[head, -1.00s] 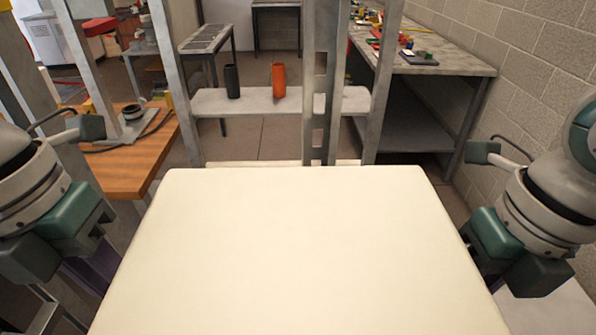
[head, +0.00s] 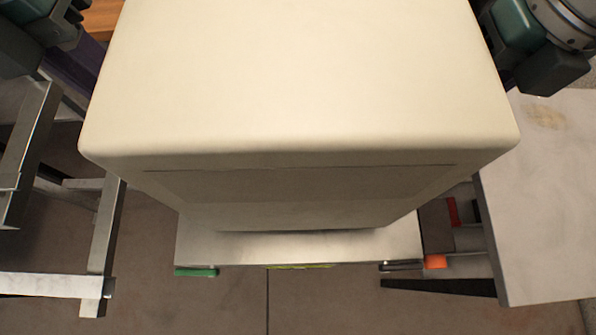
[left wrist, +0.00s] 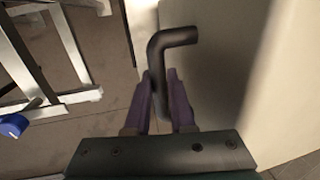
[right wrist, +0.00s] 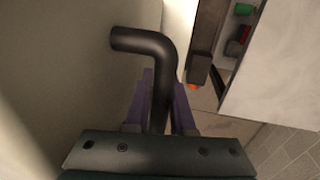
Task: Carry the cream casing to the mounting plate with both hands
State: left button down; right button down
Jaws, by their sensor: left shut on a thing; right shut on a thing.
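The cream casing (head: 300,80) fills the upper middle of the head view, its broad face up and its near end with a recessed panel toward me. It has a dark bent handle on each side. My left gripper (left wrist: 162,88) is shut on the handle (left wrist: 160,55) in the left wrist view. My right gripper (right wrist: 164,88) is shut on the other handle (right wrist: 150,42) in the right wrist view. In the head view the casing hides both grips. I cannot make out the mounting plate in any current view.
A pale grey surface (head: 300,250) with green and orange bits at its edge lies below the casing's near end; contact is unclear. A light tabletop (head: 540,190) stands at the right, a metal frame (head: 105,235) at the left. Bare floor (head: 320,305) shows in front.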

pick_arm(q)
jog(key=shift+f, duration=0.15)
pick_arm(e)
jog(key=shift+f, duration=0.1)
